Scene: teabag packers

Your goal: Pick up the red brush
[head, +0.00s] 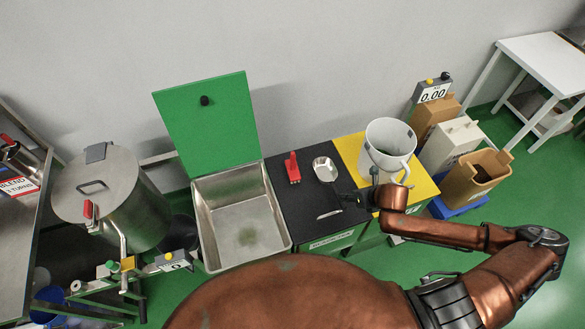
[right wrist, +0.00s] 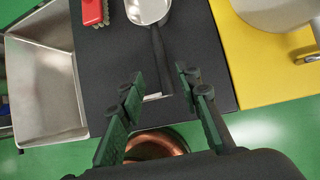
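The red brush (head: 292,168) lies on the black mat (head: 290,205), near its left edge beside the steel basin. It also shows at the top of the right wrist view (right wrist: 92,12), partly cut off by the frame edge. My right gripper (head: 352,199) is over the right side of the black mat, to the right of and nearer than the brush, apart from it. In the right wrist view its fingers (right wrist: 160,88) are spread with nothing gripped. My left gripper is not in view.
A metal scoop (head: 325,170) with a black handle lies right of the brush, its handle toward my right gripper. A steel basin (head: 205,230) with a raised green lid (head: 210,125) is left. A white pitcher (head: 390,140) stands on the yellow mat (head: 425,187) at right.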

